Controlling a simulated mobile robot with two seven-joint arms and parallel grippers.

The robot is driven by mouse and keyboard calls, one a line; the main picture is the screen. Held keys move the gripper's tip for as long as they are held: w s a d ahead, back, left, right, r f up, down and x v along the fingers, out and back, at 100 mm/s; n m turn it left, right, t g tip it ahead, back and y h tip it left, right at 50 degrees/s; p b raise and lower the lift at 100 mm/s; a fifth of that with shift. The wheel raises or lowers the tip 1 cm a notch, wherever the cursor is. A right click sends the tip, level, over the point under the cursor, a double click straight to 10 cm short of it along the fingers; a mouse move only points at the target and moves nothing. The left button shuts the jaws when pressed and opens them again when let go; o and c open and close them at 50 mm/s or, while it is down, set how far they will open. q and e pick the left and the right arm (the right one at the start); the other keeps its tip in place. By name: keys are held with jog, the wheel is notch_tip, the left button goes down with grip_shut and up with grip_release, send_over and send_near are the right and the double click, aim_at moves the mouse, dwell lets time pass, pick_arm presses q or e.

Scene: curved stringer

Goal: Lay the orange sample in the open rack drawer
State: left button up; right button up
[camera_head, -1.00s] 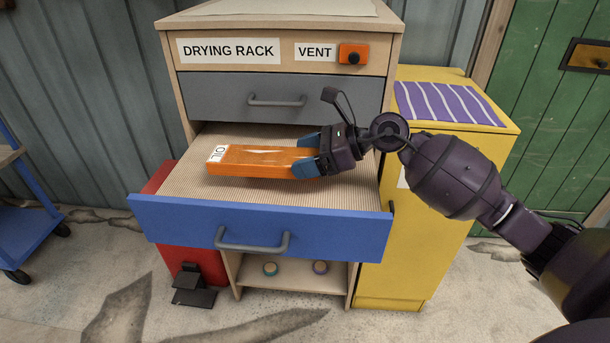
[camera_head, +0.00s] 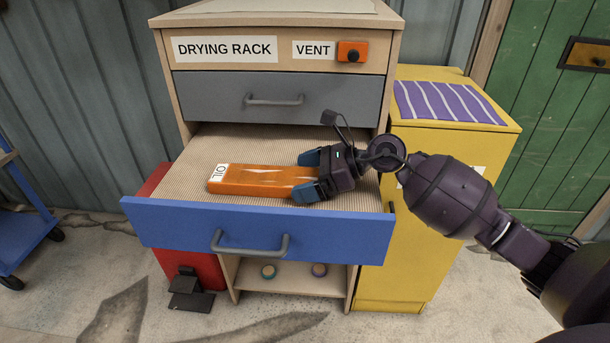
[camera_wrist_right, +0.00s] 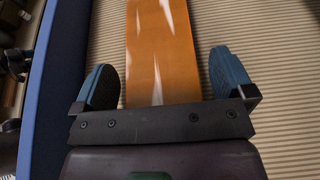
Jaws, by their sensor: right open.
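The orange sample (camera_head: 250,181), a long flat bar with a white "OIL" label at its left end, lies on the ribbed floor of the open blue-fronted drawer (camera_head: 184,225). My right gripper (camera_head: 308,172) is open at the sample's right end, with its blue fingers on either side. In the right wrist view the orange sample (camera_wrist_right: 160,55) runs between the two blue fingers of my right gripper (camera_wrist_right: 165,85), with a gap on each side. My left gripper is not in view.
The drying rack (camera_head: 165,90) has a shut grey drawer (camera_head: 330,95) above the open one. A yellow cabinet (camera_head: 440,180) with a striped purple cloth (camera_head: 440,103) stands on the right. A red box (camera_head: 205,265) and a blue cart (camera_head: 25,235) are on the left.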

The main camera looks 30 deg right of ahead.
jog(key=p+v, duration=0.1)
jog(key=v, duration=1)
jog(key=shift+s+d+r, duration=0.1)
jog(key=shift+s+d, duration=0.1)
jog(key=shift+s, duration=0.05)
